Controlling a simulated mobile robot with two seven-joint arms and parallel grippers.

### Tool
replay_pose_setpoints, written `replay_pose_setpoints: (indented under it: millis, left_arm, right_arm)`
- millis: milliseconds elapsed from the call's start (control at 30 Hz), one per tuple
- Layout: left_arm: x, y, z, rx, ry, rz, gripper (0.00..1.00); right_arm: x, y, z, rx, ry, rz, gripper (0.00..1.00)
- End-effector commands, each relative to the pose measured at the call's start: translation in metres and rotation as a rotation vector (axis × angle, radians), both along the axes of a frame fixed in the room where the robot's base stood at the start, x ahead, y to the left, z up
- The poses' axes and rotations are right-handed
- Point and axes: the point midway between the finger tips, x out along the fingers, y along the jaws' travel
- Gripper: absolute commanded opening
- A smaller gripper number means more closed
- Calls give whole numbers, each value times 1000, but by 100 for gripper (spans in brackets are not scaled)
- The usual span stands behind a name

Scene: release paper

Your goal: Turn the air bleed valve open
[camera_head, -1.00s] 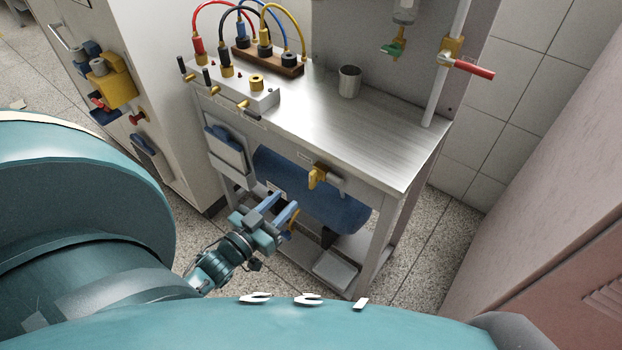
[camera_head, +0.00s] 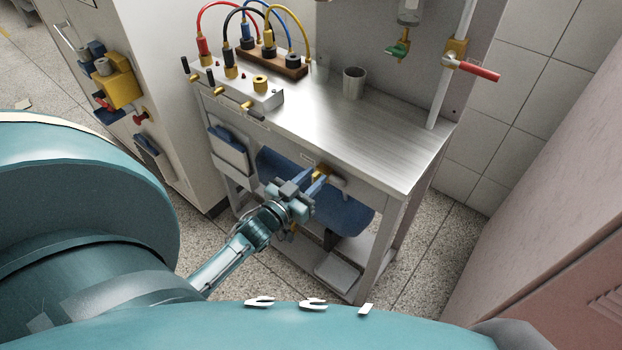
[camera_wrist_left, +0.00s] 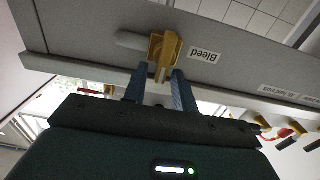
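The air bleed valve has a yellow handle (camera_head: 323,170) on the front edge of the metal bench, partly hidden by my gripper in the head view. In the left wrist view, its yellow handle (camera_wrist_left: 164,50) sits beside a label reading "Bleed" (camera_wrist_left: 205,51). My left gripper (camera_head: 315,179) is at the valve. In the left wrist view, the gripper (camera_wrist_left: 160,73) is open, with one blue finger on each side of the handle's lower end. I cannot tell whether either finger touches it. My right gripper is not in view.
A blue tank (camera_head: 345,213) lies under the bench top (camera_head: 340,120). A red-handled valve (camera_head: 472,69) is on a pipe at the right.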

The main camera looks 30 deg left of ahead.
Motion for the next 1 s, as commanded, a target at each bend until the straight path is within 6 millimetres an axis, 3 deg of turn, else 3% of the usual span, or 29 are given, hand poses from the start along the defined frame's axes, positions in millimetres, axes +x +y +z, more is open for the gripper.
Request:
replay_pose_setpoints:
  millis: [333,733,1000]
  left_arm:
    - [0,0,0,0,0,0,0]
    - [0,-1,0,29,-3,0,0]
    - [-1,-4,0,174,-16,1,0]
  right_arm:
    - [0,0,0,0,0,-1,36]
    - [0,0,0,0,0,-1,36]
    - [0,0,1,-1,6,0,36]
